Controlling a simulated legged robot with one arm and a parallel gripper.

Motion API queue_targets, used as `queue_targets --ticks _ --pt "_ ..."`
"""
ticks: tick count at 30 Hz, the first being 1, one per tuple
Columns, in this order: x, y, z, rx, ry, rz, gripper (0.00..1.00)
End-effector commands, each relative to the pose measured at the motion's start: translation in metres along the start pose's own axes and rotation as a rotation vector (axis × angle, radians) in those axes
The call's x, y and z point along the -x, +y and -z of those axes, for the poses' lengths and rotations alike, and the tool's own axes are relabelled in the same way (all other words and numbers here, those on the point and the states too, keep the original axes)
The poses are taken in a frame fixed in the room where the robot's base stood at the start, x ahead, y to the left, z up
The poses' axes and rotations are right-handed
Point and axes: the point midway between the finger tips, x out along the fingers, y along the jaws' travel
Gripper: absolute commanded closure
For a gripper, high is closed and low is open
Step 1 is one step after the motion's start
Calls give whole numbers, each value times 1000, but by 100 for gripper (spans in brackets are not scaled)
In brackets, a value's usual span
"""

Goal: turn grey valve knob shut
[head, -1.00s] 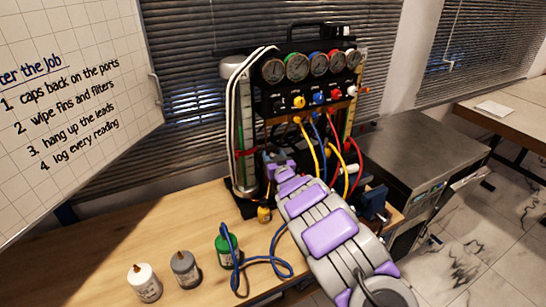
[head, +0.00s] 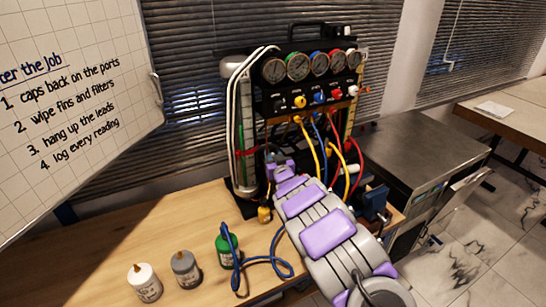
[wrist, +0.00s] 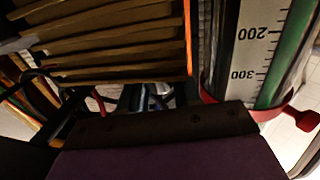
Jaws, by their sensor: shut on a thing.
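My gripper (head: 274,158) is at the rig's lower front, just right of the clear measuring cylinder (head: 243,140). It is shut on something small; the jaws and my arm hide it. I take this to be the grey valve knob, whose face and angle I cannot make out. In the wrist view my gripper's dark edge and purple body fill the bottom, and the held part is out of sight. The cylinder (wrist: 252,50) stands close at the right there, with a green strip and marks at 200 and 300.
The gauge panel (head: 312,100) carries several gauges and coloured knobs above. Yellow, blue and red hoses hang beside my arm. A white bottle (head: 144,283), a grey bottle (head: 186,270) and a green bottle (head: 226,245) stand on the bench (head: 90,255), near a blue lead (head: 265,262).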

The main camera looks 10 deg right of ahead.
Motion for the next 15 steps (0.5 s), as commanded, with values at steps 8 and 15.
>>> queue_targets --ticks 8,15 --pt "0 -4 0 -2 3 -122 98" --pt "0 -4 0 -5 -2 -295 98"
